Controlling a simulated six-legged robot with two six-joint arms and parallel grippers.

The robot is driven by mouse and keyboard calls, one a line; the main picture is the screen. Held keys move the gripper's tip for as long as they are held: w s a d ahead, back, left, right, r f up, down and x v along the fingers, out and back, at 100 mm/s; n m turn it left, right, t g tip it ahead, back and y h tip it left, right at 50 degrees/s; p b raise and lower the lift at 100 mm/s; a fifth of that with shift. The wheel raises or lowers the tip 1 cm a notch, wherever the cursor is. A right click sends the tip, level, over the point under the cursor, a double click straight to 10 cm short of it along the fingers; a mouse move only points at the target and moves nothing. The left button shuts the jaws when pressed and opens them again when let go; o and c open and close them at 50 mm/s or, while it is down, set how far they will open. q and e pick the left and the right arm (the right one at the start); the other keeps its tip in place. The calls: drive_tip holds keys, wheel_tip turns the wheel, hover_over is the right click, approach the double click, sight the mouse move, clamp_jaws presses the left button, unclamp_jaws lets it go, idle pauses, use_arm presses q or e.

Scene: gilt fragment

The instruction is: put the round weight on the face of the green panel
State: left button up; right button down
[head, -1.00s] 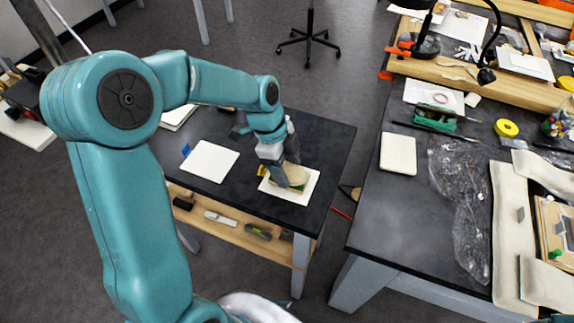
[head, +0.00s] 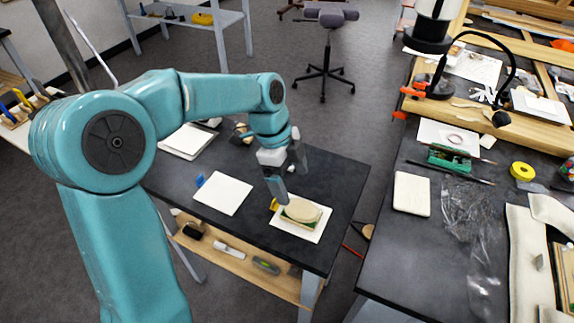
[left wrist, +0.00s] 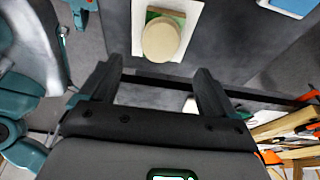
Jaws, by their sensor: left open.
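The round weight (head: 301,211), a thick beige disc, lies flat on the green panel (head: 286,219). Only edges of the panel show around the disc. Both rest on a white square board (head: 311,235) near the front right of the dark table. In the left wrist view the disc (left wrist: 161,38) covers most of the panel (left wrist: 152,14), with the white board (left wrist: 190,42) behind. My left gripper (head: 287,180) is open and empty, above and behind the disc, apart from it. Its open fingers (left wrist: 158,72) also show in the left wrist view. My right gripper is out of view.
Another white square (head: 223,194) with a blue piece (head: 200,181) lies left on the same table (head: 252,226). A small yellow thing (head: 275,204) is beside the panel. A shelf below holds tools. A cluttered bench (head: 390,257) stands right, across a gap.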

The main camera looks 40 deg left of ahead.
use_arm(q)
drive_tip(key=v, duration=0.4)
idle(0.4)
